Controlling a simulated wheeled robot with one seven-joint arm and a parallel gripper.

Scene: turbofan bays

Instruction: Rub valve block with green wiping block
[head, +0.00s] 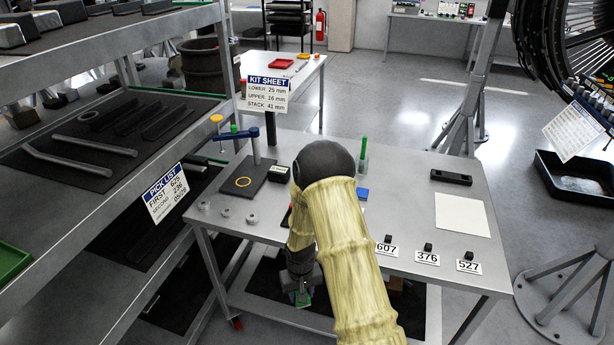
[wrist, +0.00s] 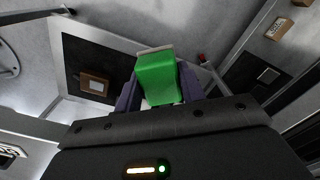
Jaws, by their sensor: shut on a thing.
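The green wiping block (wrist: 157,78) is held between the two dark fingers of my gripper (wrist: 160,95) in the wrist view. In the head view my gripper (head: 302,284) hangs low at the front edge of the grey table, with a bit of the green block showing below it. The block is in the air, apart from the tabletop. I cannot make out the valve block for sure in either view. My arm covers the middle of the table, and something dark there is mostly hidden behind it.
The grey table (head: 413,205) carries number tags, a white sheet (head: 462,214), a black tray (head: 451,177), a blue block (head: 362,193) and small metal pieces at its left. A shelf rack with a pick list (head: 166,193) stands close on the left. A brown box (wrist: 94,84) lies below.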

